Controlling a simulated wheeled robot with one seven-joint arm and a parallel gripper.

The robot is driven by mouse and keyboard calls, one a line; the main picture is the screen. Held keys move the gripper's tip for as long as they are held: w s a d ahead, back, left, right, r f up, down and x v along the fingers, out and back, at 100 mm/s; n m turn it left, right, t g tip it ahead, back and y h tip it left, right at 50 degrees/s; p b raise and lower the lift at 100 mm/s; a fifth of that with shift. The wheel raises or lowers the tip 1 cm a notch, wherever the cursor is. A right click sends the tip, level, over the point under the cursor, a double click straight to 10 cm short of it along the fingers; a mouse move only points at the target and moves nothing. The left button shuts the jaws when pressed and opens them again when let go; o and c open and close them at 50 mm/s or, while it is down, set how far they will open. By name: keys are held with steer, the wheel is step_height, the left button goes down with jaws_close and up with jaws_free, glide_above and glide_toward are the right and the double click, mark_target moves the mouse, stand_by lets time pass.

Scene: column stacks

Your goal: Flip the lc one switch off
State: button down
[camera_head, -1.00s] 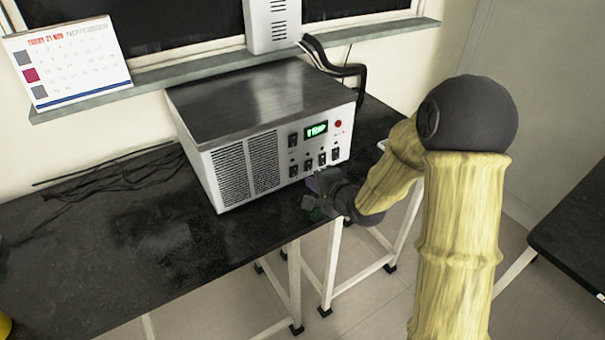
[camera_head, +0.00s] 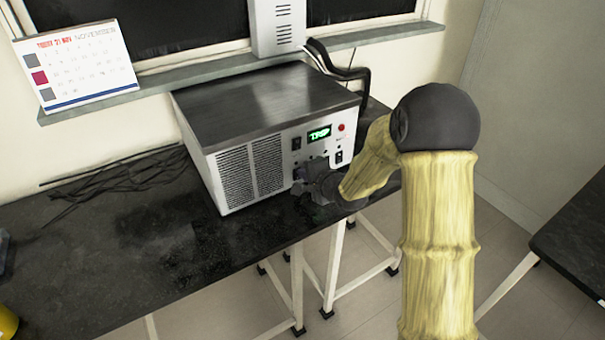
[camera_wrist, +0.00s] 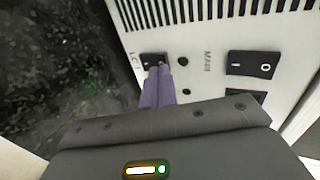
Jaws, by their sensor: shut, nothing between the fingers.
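The LC 1 switch (camera_wrist: 150,57) is a small black rocker on the white front panel in the wrist view. A label beside it appears to read LC 1. My gripper (camera_wrist: 160,72) is shut and empty. Its purple-grey fingertips are right at this switch and cover part of it. I cannot tell whether they touch it, nor which way the rocker is tipped. In the head view my gripper (camera_head: 300,180) is at the lower front of the white power unit (camera_head: 212,178), where my wrist hides most of the lower switch row.
A larger black MAIN rocker (camera_wrist: 252,64) sits to the right in the wrist view. In the head view a green display (camera_head: 319,133) is lit and a red button (camera_head: 341,127) is beside it.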

steer(key=shift+a, duration=0.2)
steer(key=shift+d, duration=0.15)
steer(key=shift+r, duration=0.15)
steer(key=shift+r+p, duration=0.75)
steer(key=shift+s, duration=0.1)
steer(key=p+v, duration=0.2)
steer(key=v, duration=1.1)
steer(key=shift+r, duration=0.5)
